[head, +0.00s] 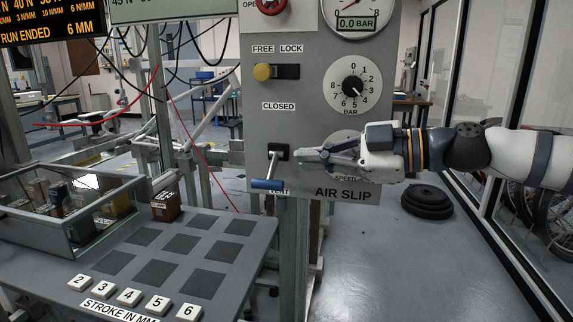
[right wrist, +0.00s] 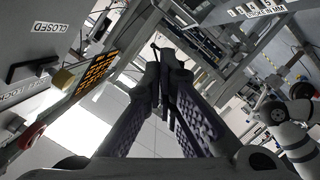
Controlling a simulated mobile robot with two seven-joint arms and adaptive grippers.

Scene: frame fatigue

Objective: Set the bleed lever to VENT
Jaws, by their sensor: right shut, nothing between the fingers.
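The bleed lever, a pale metal arm with a blue grip (head: 268,184), is on the grey panel in the head view. It hangs down from its black pivot (head: 278,152), with the grip beside and partly over the VENT label (head: 280,192). The CLOSED label (head: 279,106) is above the pivot; it also shows in the right wrist view (right wrist: 50,28). My right gripper (head: 298,155) is shut and empty, its tips just right of the pivot and above the grip. Whether the tips touch the lever is unclear. In the right wrist view the fingers (right wrist: 157,62) are together.
The panel also has a yellow knob (head: 262,72) by FREE/LOCK, a numbered dial (head: 352,86), a gauge (head: 356,22) and a speed dial partly behind my right gripper. A grey table (head: 196,220) with numbered blocks stands at lower left. Black discs (head: 427,201) lie on the floor.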

